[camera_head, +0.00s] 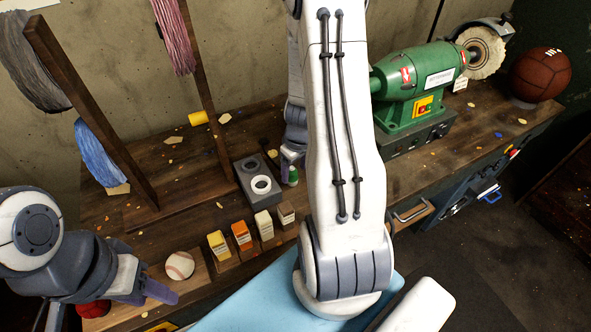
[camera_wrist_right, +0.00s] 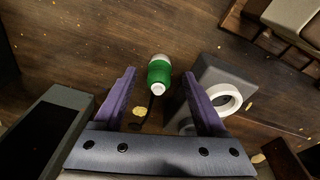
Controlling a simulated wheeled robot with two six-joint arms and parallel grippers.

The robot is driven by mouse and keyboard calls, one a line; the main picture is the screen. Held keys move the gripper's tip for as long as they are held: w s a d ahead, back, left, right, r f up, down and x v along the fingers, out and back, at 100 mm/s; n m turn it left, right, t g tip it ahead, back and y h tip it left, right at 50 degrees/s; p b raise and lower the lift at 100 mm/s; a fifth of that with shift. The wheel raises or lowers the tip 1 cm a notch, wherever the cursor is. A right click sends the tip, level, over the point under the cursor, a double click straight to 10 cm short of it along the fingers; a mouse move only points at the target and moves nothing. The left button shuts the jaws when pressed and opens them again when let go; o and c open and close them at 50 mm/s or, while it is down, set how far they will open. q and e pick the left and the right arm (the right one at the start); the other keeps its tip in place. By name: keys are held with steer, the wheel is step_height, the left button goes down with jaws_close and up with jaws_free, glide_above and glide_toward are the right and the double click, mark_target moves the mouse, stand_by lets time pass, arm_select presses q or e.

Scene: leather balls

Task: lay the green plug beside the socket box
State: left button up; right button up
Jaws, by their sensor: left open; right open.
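The green plug (camera_wrist_right: 158,74) has white ends. In the right wrist view it lies between the fingertips of my open right gripper (camera_wrist_right: 159,80), with a gap on both sides. A dark cord runs by it. In the head view the plug (camera_head: 293,177) shows just below my right gripper (camera_head: 290,158), right of the socket box. My left gripper (camera_head: 152,293) is open, low at the left, near the baseball.
Several small blocks (camera_head: 241,235) stand in front of the socket box. A baseball (camera_head: 180,265) and a red ball (camera_head: 93,308) sit at front left. A green grinder (camera_head: 420,82) stands at right, a brown ball (camera_head: 540,75) beyond it. A wooden rack (camera_head: 90,110) stands at left.

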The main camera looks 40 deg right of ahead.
step_height(320, 180, up, 10)
steer(key=s+f+p, duration=0.1)
steer(key=a+r+n+y, duration=0.1)
steer(key=a+r+n, duration=0.15)
steer(key=a, duration=0.65)
steer(key=a+r+n, duration=0.1)
steer(key=a+r, duration=0.3)
steer(key=a, duration=0.6)
steer(key=s+a+r+n, duration=0.1)
steer(key=s+a+r, duration=0.1)
steer(key=s+a, duration=0.4)
steer(key=s+a+r+n+g, duration=0.1)
steer(key=s+a+r+n, duration=0.1)
steer(key=s+a, duration=0.3)
steer(key=s+r, duration=0.1)
steer(key=s, duration=0.2)
steer(key=shift+s+a+g, duration=0.25)
steer(key=shift+a+g, duration=0.05)
steer(key=shift+a, duration=0.1)
steer(key=shift+d, duration=0.1)
